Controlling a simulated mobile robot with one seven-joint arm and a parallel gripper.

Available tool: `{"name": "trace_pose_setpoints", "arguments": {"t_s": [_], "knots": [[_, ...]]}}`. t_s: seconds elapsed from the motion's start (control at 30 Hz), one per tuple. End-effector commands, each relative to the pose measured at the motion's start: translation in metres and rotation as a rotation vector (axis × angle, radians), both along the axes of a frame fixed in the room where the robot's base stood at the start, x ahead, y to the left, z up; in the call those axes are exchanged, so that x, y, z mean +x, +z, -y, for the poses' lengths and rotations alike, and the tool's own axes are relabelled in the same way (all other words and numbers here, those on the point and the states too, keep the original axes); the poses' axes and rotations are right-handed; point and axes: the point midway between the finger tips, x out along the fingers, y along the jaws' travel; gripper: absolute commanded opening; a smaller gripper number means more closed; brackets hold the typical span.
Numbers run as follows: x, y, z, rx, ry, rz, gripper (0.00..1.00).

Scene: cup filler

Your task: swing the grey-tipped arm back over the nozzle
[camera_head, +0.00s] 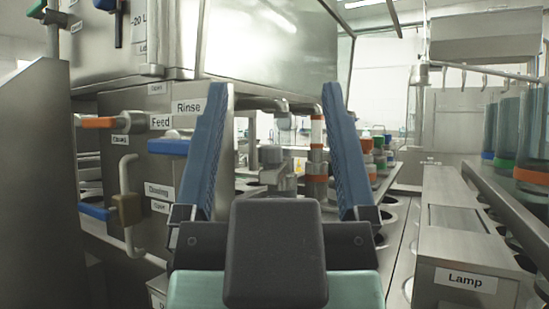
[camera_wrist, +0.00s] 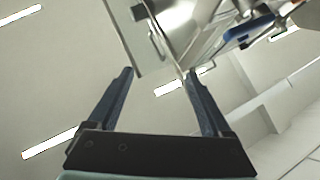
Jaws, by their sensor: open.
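My gripper (camera_head: 273,92) is open and empty in the head view, its two blue fingers spread wide and pointing up and forward. Between the fingers, farther off, a bent metal pipe arm (camera_head: 263,104) runs out from the cabinet and turns down at a grey end; I take it as the grey-tipped arm. Beside it on the right is a vertical pipe with an orange band (camera_head: 317,131). Metal fittings stand lower between the fingers; I cannot tell which is the nozzle. In the wrist view my open gripper (camera_wrist: 158,74) faces ceiling and blurred metalwork.
On the right are a steel box labelled Lamp (camera_head: 465,280) and a rack of tinted cylinders (camera_head: 505,125).

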Motion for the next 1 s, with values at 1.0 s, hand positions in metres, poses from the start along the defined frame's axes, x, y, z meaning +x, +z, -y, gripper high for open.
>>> {"name": "trace_pose_setpoints", "arguments": {"t_s": [1.0], "knots": [[0.058,0.011,-0.001,-0.046,0.006,-0.28,0.49]]}}
